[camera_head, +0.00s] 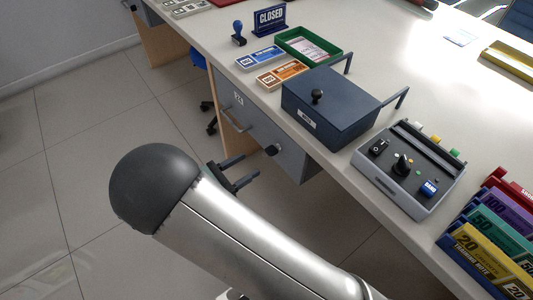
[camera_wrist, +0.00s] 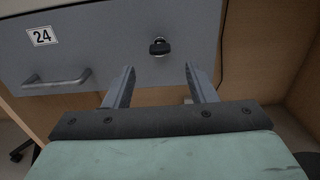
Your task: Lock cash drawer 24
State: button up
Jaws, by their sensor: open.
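The grey cash drawer (camera_head: 258,127) is under the counter and looks closed. In the wrist view, the drawer front (camera_wrist: 110,50) carries a label reading 24 (camera_wrist: 41,36) and a bar handle (camera_wrist: 57,80) at the left. A black lock knob or key (camera_wrist: 159,46) sticks out right of the handle; it also shows in the head view (camera_head: 273,150). My gripper (camera_wrist: 159,72) is open and empty, its two fingers pointing at the drawer front with the lock between and just beyond their tips. In the head view, my gripper (camera_head: 262,166) is beside the lock, partly hidden by my arm.
On the counter (camera_head: 375,85) above stand a dark blue box (camera_head: 330,110) with a black knob, a grey device (camera_head: 408,168) with knobs, and a green tray (camera_head: 308,44). Coloured note bundles (camera_head: 497,235) stand at the right. The floor (camera_head: 90,130) left of the drawer is clear.

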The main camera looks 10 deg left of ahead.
aim_at(267, 153)
jog(key=x, duration=0.8)
jog(key=shift+b, duration=0.3)
jog(key=c, duration=1)
